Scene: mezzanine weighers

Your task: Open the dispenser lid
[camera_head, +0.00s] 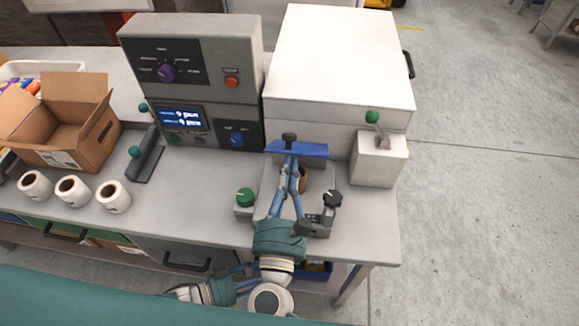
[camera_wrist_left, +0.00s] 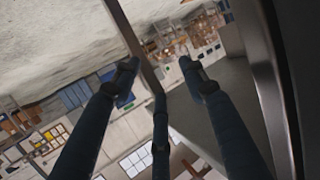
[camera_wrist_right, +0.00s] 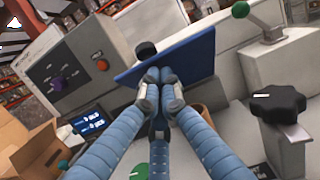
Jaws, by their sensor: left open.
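My left gripper (camera_wrist_left: 158,68) is open and low by the bench's front edge, away from the lid. Its fingers are partly hidden in the head view.
A brown cup (camera_head: 302,181) stands beside my right fingers. A black star knob (camera_head: 332,199), a green knob (camera_head: 245,197) and a green-tipped lever (camera_head: 372,118) stand around. A control panel (camera_head: 190,80), a cardboard box (camera_head: 60,125) and several paper rolls occupy the left.

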